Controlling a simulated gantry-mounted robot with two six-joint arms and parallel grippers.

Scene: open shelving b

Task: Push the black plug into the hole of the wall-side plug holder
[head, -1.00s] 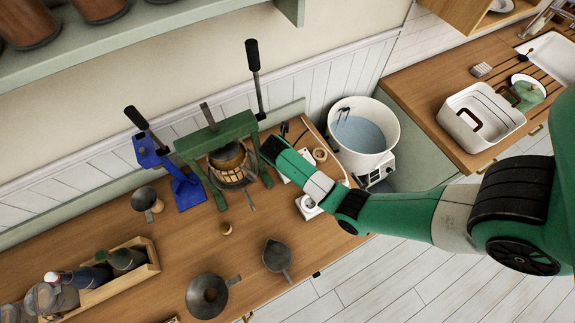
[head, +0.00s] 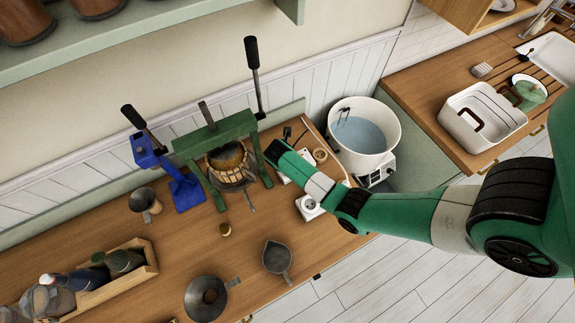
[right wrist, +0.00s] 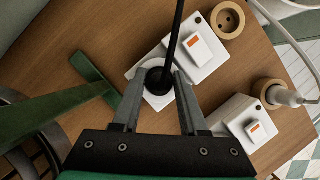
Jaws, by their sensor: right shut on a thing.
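The black plug (right wrist: 156,79), with its black cable rising from it, is between the fingers of my right gripper (right wrist: 157,82) in the right wrist view. The gripper is shut on it. The plug is over the round white socket of a switched white box (right wrist: 145,66); I cannot tell how deep it sits. A round wooden plug holder (right wrist: 228,18) with an open face is beside this box, apart from the plug; it also shows in the head view (head: 320,155). In the head view my right arm hides the plug. My left gripper is not in view.
A second white box (right wrist: 228,118) and a wooden holder (right wrist: 266,90) with a white plug in it are at the right. A green press (head: 215,140) stands close beside my right gripper. A white bucket (head: 362,125) is beyond the counter's edge.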

